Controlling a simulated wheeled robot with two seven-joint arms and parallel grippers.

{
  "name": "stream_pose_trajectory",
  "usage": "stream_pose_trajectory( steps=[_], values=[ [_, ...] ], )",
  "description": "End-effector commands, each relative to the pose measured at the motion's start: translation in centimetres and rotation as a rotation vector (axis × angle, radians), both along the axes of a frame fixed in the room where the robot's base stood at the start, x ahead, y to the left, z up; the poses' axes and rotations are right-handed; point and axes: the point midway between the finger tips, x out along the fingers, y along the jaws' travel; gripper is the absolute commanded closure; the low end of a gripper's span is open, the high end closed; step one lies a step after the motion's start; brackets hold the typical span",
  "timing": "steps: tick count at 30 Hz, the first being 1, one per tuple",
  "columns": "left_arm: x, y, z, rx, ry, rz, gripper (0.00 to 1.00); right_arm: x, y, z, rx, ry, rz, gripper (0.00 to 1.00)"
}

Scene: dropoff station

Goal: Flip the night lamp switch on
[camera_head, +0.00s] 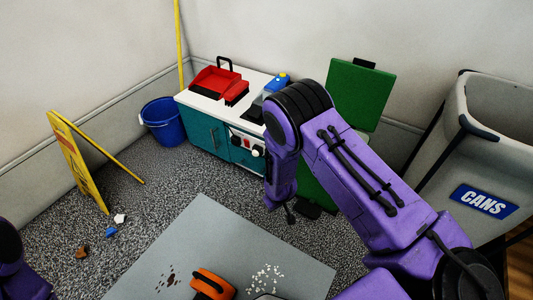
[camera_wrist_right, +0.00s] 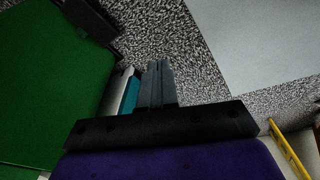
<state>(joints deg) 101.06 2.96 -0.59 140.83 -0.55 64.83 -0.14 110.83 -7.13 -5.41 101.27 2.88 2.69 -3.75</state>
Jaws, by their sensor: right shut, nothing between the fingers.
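A light panel with dark sockets or switches (camera_head: 238,139) is on the front of the teal cabinet. A small round white thing (camera_head: 257,151), perhaps the night lamp, sits at its right end, partly beside my right arm. I cannot make out the switch or whether it is on. My right gripper (camera_head: 290,215) hangs low, in front of the green bin and right of the panel, apart from it. In the right wrist view its two fingers (camera_wrist_right: 155,85) are together and empty. My left gripper is out of view; only part of the left arm shows at lower left.
The teal cabinet (camera_head: 202,130) carries a red dustpan (camera_head: 212,80). A green bin (camera_wrist_right: 45,75) stands close to my right gripper. A blue bucket (camera_head: 162,122), yellow sign (camera_head: 75,160) and grey CANS bin (camera_head: 480,160) stand around. A grey table (camera_head: 215,235) holds an orange-handled tool (camera_head: 212,284) and crumbs.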

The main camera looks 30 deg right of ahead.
Motion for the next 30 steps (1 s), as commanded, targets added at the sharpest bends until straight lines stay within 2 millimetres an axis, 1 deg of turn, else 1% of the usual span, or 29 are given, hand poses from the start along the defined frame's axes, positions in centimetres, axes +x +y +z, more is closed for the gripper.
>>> stream_pose_trajectory(
  steps=[1, 2, 3, 6, 9, 12, 20, 23, 26, 30],
  values=[
    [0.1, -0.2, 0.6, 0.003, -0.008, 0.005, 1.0, 4.0, 0.4, 2.6, -0.035, 0.009, 0.09, 1.0],
    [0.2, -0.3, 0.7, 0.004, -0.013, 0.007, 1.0, 5.8, 0.5, 4.0, -0.059, 0.026, 0.14, 1.0],
    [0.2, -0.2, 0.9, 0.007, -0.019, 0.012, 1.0, 8.0, 0.7, 5.9, -0.093, 0.047, 0.2, 1.0],
    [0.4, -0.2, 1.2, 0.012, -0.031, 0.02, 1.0, 11.9, 1.0, 10.3, -0.171, 0.094, 0.314, 1.0],
    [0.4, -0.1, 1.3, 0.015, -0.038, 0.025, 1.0, 13.9, 1.2, 13.4, -0.226, 0.125, 0.379, 1.0],
    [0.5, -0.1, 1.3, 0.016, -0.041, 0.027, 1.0, 14.7, 1.2, 14.6, -0.25, 0.139, 0.404, 1.0],
    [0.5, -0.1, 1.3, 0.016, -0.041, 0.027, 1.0, 14.6, 1.2, 14.7, -0.252, 0.144, 0.406, 1.0],
    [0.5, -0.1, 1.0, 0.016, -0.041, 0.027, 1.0, 14.7, 1.1, 14.2, -0.251, 0.145, 0.406, 1.0],
    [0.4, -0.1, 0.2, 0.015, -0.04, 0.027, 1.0, 14.8, 0.8, 12.8, -0.251, 0.145, 0.405, 1.0],
    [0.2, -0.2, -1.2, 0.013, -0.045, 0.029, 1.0, 15.3, -0.1, 9.8, -0.25, 0.144, 0.403, 1.0]
  ],
)
